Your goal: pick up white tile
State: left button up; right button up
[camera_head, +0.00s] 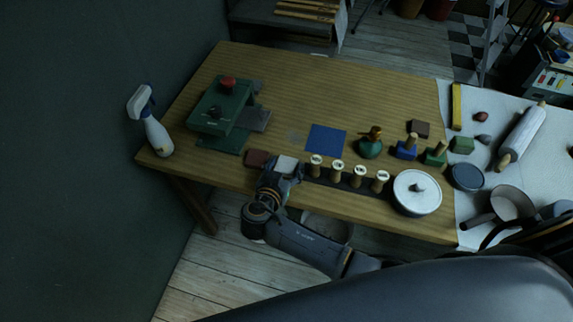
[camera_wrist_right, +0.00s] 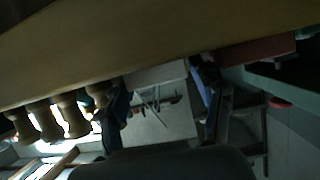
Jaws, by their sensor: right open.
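The white tile (camera_head: 287,163) lies at the near edge of the wooden table, just right of a dark red tile (camera_head: 256,158). My right gripper (camera_head: 280,177) is at the table's near edge, right by the white tile, and partly covers it. In the right wrist view the fingers of my right gripper (camera_wrist_right: 166,95) are apart, and the white tile (camera_wrist_right: 157,75) shows between their tips. I cannot tell whether the fingers touch it. My left gripper is not in view.
Several wooden stamps (camera_head: 337,170) stand in a dark rack right of the gripper. A blue tile (camera_head: 326,139) lies behind. A green press (camera_head: 218,108) and a spray bottle (camera_head: 153,133) stand left, a white round lidded pot (camera_head: 417,196) right. The table's back middle is clear.

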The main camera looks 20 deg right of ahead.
jog(key=c, duration=1)
jog(key=shift+r, duration=0.1)
